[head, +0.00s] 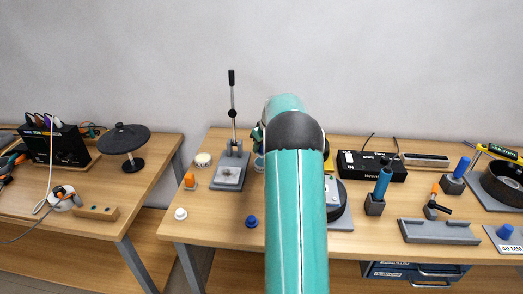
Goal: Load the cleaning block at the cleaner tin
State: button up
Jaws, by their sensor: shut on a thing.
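My teal arm with a dark joint fills the middle of the head view and hides my gripper and whatever lies behind it. A sliver of dark and teal parts shows just left of the arm's dark joint; I cannot tell what it is. Another small round container (259,164) is partly hidden at the arm's left edge. I cannot tell which is the cleaner tin. I cannot make out the cleaning block.
A lever press (230,175) with a tall handle stands left of my arm. White (181,214), orange (190,181) and blue (251,221) small pieces are nearby. Right are a black box (371,166), a blue-handled tool (382,183) and a grey tray (438,231). The bench's front left is mostly clear.

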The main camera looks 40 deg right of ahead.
jog(key=shift+r, duration=1.7)
